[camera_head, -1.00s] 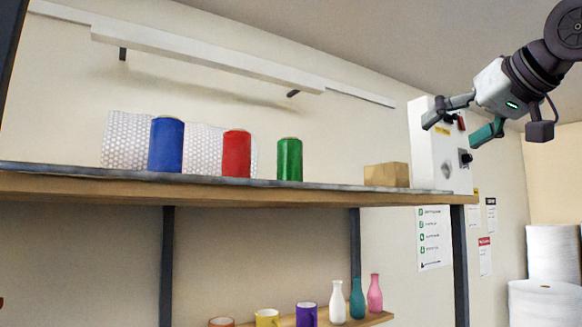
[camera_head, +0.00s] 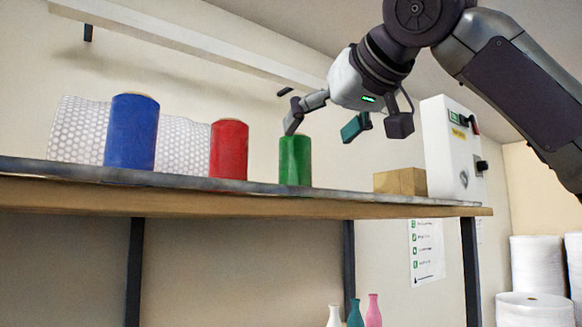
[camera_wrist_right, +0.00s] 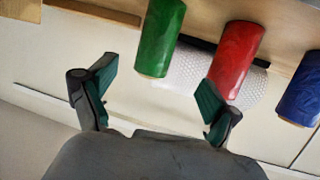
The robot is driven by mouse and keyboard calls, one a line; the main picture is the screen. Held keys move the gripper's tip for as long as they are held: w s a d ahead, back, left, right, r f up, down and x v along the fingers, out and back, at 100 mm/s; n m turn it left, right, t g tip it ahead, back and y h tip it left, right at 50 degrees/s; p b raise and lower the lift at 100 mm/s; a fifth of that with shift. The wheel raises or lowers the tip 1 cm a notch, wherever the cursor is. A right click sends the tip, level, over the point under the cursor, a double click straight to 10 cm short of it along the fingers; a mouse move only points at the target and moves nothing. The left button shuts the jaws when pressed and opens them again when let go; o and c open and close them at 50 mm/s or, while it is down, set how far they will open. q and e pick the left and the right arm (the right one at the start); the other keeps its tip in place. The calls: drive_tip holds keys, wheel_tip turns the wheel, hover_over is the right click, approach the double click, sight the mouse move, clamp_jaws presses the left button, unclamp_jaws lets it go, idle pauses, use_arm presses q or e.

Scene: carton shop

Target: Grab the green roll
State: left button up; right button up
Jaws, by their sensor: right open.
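The green roll (camera_head: 295,162) stands upright on the upper shelf, to the right of the red roll (camera_head: 229,150) and the blue roll (camera_head: 131,132). My right gripper (camera_head: 324,128) is open and empty, just above the top of the green roll. One finger overlaps the roll's top edge in the head view; I cannot tell whether they touch. In the right wrist view the green roll (camera_wrist_right: 160,40) lies beyond the gap between the open fingers (camera_wrist_right: 155,92), with the red roll (camera_wrist_right: 238,60) behind the other finger's side. My left gripper is not in view.
A bubble-wrap roll (camera_head: 78,130) lies behind the blue and red rolls. A cardboard box (camera_head: 401,182) sits right of the green roll on the shelf (camera_head: 240,203). A white control box (camera_head: 450,150) stands at the right end. Bottles (camera_head: 355,313) are below.

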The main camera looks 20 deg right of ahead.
sight(302, 150)
drive_tip(key=p+x, duration=0.1)
drive_tip(key=x, duration=0.3)
drive_tip(key=shift+w+d, duration=0.1)
drive_tip(key=shift+w, duration=0.05)
drive_tip(key=p+x, duration=0.2)
drive_tip(key=x, duration=0.1)
drive_tip(key=shift+w+d+r, duration=0.1)
drive_tip(key=shift+w+r, duration=0.05)
drive_tip(key=shift+r, duration=0.05)
drive_tip(key=shift+p+x, duration=0.55)
drive_tip(key=shift+x, duration=0.55)
drive_tip(key=shift+w+f, duration=0.4)
drive_tip(key=shift+s, duration=0.1)
drive_tip(key=c, duration=1.4)
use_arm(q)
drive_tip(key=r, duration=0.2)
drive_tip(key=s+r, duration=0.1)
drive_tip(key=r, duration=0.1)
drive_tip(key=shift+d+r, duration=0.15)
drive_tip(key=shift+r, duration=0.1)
use_arm(e)
drive_tip(key=shift+c, duration=0.3)
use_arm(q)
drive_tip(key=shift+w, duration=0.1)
use_arm(e)
drive_tip(key=shift+r, duration=0.15)
